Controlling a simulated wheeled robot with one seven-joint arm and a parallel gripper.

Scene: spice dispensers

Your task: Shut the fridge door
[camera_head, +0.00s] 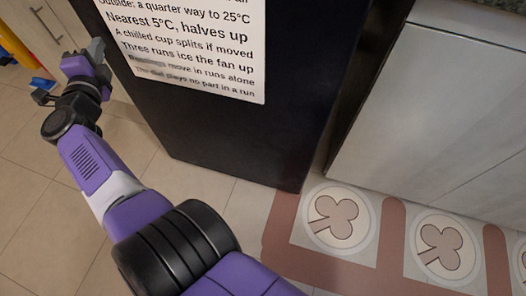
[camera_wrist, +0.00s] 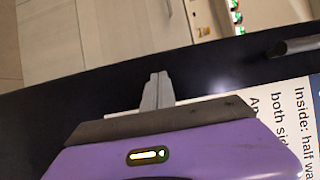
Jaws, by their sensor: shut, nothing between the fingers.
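The fridge door, a tall black panel (camera_head: 235,135), fills the upper middle of the head view and bears a white printed sign (camera_head: 195,45). In the wrist view the black surface (camera_wrist: 60,115) runs across the picture, with part of a white sign (camera_wrist: 290,110) and a dark bar handle (camera_wrist: 295,46) at the right. My gripper (camera_head: 96,50) is at the panel's left edge in the head view. Its grey fingers (camera_wrist: 158,90) are together and empty, over the black surface near its edge. I cannot tell whether they touch it, or how far the door stands open.
A grey cabinet (camera_head: 440,110) stands at the right, beside a floor mat (camera_head: 285,235) with clover shapes. Beige drawers (camera_head: 50,25) and yellow, red and blue items (camera_head: 15,50) are at the upper left. A panel with green lights (camera_wrist: 235,17) shows beyond the black edge. Tiled floor lies open below.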

